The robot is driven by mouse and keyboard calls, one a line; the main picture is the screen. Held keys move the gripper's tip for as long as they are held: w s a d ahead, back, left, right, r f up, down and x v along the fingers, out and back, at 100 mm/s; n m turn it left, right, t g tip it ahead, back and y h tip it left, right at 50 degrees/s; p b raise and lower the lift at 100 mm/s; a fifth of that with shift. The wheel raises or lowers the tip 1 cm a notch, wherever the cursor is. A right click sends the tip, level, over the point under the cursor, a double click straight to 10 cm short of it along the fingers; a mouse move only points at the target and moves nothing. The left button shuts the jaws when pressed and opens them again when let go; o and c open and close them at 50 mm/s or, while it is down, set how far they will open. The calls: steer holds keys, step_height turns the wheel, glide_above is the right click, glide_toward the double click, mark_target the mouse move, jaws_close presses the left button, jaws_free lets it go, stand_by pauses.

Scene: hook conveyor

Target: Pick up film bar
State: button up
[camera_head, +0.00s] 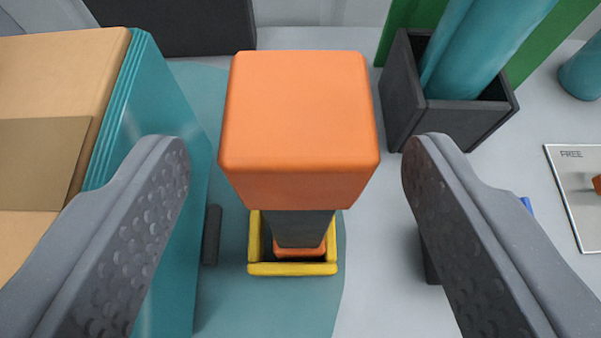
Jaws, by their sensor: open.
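The film bar (298,125) shows as an upright bar with a large orange block on top, a dark shaft below it and an orange foot. Its lower end stands inside a small yellow-rimmed holder (292,269). My gripper (290,160) is open, with one grey textured finger on each side of the orange block. There is a clear gap between each finger and the block, and neither touches it. The block hides part of the shaft and the back of the holder.
A cardboard box (50,120) with a teal side stands close on the left. A dark square container (437,118) with teal rolls (480,45) stands at the upper right. A card marked FREE (572,175) lies at the right edge. A dark box (180,25) is at the back.

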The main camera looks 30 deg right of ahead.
steer(key=shift+x, duration=2.55)
jaws_close()
steer(key=shift+r, duration=0.1)
